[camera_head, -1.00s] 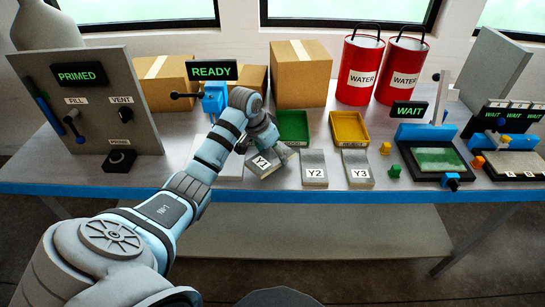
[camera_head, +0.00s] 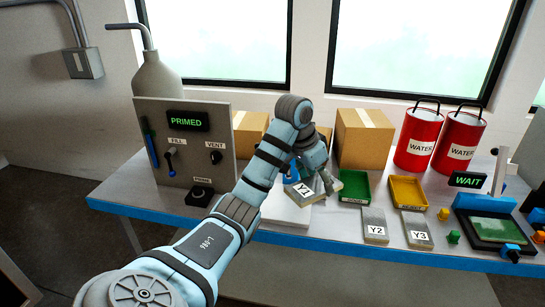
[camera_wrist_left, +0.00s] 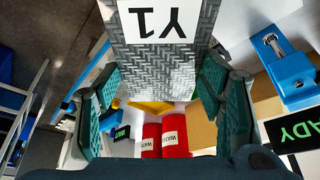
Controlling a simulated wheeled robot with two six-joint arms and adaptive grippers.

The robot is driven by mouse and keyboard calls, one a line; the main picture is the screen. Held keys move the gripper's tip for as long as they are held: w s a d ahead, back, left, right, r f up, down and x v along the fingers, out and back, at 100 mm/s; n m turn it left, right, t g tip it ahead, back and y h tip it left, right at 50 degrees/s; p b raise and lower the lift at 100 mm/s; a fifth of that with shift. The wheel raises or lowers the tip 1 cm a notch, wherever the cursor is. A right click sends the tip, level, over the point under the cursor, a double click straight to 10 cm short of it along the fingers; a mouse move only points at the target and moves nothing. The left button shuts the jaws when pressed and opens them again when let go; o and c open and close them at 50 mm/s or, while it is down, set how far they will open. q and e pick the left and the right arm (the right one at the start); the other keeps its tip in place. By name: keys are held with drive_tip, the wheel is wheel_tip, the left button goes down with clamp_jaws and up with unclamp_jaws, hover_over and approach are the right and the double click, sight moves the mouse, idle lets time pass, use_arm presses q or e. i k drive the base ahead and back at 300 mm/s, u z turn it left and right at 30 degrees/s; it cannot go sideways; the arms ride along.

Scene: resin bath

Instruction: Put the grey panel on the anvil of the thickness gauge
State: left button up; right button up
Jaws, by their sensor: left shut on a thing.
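My left gripper (camera_head: 322,172) is shut on the grey panel labelled Y1 (camera_head: 312,188), which is tilted and held above the bench. In the left wrist view the panel (camera_wrist_left: 165,62) shows a woven grey surface between the two green-padded fingers of the left gripper (camera_wrist_left: 166,85). The thickness gauge (camera_head: 291,174) is mostly hidden behind my left arm in the head view; only a blue part shows. In the left wrist view the blue gauge (camera_wrist_left: 292,78) with a metal part stands right of the panel, apart from it, beside its READY sign (camera_wrist_left: 295,135). My right gripper is out of view.
Panels Y2 (camera_head: 375,222) and Y3 (camera_head: 416,232) lie at the bench front. Green (camera_head: 355,184) and yellow (camera_head: 408,190) trays stand behind them. A white sheet (camera_head: 287,215) lies under my arm. Cardboard boxes (camera_head: 362,140) and red water cans (camera_head: 417,138) stand at the back.

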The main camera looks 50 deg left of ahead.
sight(286, 199)
drive_tip(key=z, duration=1.25)
drive_tip(key=i, duration=1.05)
drive_tip(key=u, duration=2.4)
drive_tip(key=i, duration=0.5)
drive_tip(key=u, duration=0.05)
